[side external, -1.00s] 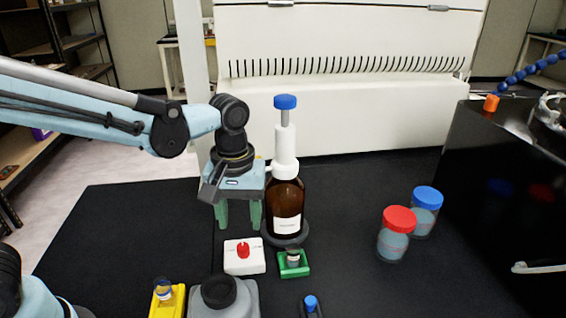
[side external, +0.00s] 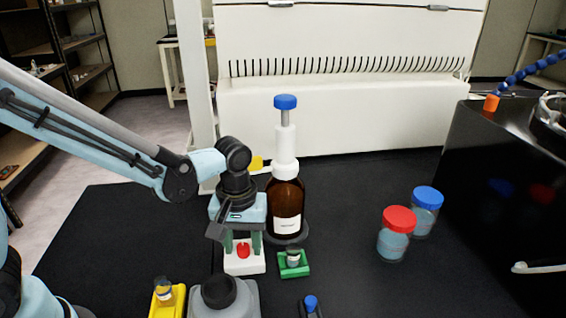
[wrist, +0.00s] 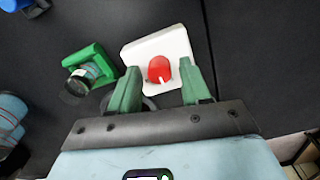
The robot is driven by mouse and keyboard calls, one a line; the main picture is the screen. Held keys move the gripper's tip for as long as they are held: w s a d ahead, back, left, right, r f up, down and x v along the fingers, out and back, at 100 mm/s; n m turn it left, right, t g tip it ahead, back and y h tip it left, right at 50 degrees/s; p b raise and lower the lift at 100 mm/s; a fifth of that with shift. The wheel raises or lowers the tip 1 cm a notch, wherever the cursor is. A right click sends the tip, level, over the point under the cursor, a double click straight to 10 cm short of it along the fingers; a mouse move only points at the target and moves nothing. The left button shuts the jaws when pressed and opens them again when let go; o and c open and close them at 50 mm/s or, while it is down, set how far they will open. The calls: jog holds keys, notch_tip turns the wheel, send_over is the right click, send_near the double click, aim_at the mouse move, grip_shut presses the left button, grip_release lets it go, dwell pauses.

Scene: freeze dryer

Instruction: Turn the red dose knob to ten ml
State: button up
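The red dose knob (side external: 243,250) sits on a white block (side external: 236,267) on the black bench, in front of the brown dispenser bottle (side external: 287,205). In the wrist view the knob (wrist: 160,69) shows a white pointer mark toward the gripper side. My gripper (side external: 243,243) points down over the white block. Its two green fingers (wrist: 157,80) are apart, one on each side of the knob, with a visible gap to it. Whether the fingertips are down at knob height is hard to tell.
A green holder (side external: 294,268) with a vial stands just right of the block. Red-lidded (side external: 397,233) and blue-lidded (side external: 426,210) jars stand right, with clear bench between.

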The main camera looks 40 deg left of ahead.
grip_shut()
jog(key=shift+m, duration=0.3)
jog(key=m, duration=0.5)
jog(key=shift+m, duration=0.3)
jog(key=m, duration=0.5)
jog(key=shift+d+m, duration=0.1)
jog(key=shift+m, duration=0.2)
jog(key=shift+o, duration=1)
grip_release()
jog(key=shift+r, duration=0.1)
